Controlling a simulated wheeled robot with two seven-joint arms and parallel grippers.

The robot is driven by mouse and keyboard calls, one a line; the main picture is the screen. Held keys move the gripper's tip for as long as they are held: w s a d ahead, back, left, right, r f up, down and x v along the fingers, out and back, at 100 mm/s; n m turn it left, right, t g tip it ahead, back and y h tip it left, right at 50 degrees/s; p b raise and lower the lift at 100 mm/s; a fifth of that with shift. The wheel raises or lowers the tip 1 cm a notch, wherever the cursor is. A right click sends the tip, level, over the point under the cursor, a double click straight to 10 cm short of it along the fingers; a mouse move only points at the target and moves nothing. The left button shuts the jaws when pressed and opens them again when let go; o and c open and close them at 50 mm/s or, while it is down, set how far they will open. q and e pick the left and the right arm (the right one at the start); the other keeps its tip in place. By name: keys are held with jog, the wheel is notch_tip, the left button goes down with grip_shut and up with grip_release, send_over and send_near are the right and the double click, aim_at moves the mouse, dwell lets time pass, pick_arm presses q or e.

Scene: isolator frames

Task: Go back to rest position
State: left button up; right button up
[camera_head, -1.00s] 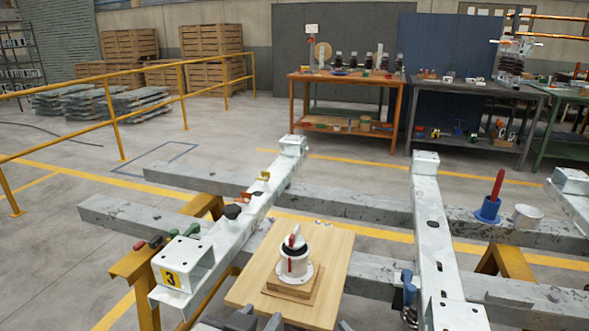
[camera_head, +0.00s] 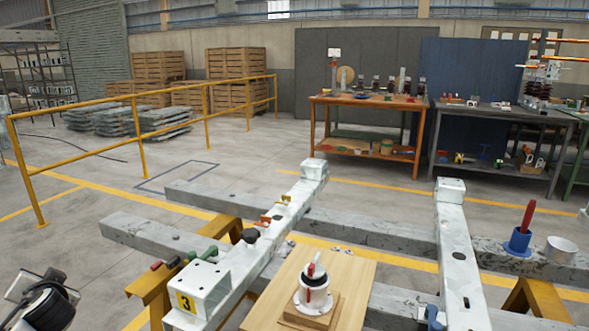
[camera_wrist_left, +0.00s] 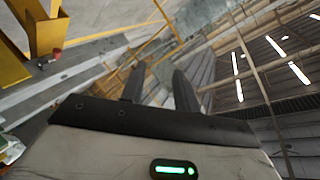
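My left gripper (camera_wrist_left: 160,80) shows in the left wrist view with its two dark fingers apart and nothing between them. It is clear of the frame and points towards open hall and roof. In the head view a grey and black part, apparently of my left arm, is at the lower left edge, left of the frame. My right gripper is not in view. A white insulator part with a red and black top (camera_head: 314,285) stands upright on a small wooden block, on a wooden board (camera_head: 360,276). No gripper touches it.
Grey steel frame beams (camera_head: 455,255) cross in front of me on yellow supports (camera_head: 150,285). A blue holder with a red handle (camera_head: 522,235) and a white cup (camera_head: 561,250) sit on the right beam. A yellow railing (camera_head: 140,140) runs at left; workbenches stand behind. Floor between is free.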

pick_arm(q)
jog(key=s+a+r+n+g+y, duration=0.25)
jog(key=a+r, duration=0.35)
jog(key=a, duration=0.5)
jog(key=w+d+r+m+t+h, duration=0.1)
jog(key=w+d+m+t+h, duration=0.7)
jog(key=w+d+t, duration=0.1)
jog(key=s+d+f+g+h, duration=0.1)
jog(key=s+d+f+h, duration=0.1)
jog(key=d+f, duration=0.65)
jog(key=s+d+f+g+h, duration=0.1)
jog(key=s+d+f+h, duration=0.1)
jog(key=s+d+f, duration=0.45)
jog(key=s+d+f+g+h, duration=0.1)
jog(key=s+d+f+h, duration=0.15)
jog(key=d+f, duration=0.6)
jog(key=s+d+n+g+h, duration=0.1)
jog(key=s+d+n+h, duration=0.1)
jog(key=s+d, duration=1.3)
jog(key=d, duration=0.3)
jog(key=shift+d+n+g+h, duration=0.3)
jog(key=shift+d+n+g, duration=0.05)
jog(key=shift+d, duration=0.05)
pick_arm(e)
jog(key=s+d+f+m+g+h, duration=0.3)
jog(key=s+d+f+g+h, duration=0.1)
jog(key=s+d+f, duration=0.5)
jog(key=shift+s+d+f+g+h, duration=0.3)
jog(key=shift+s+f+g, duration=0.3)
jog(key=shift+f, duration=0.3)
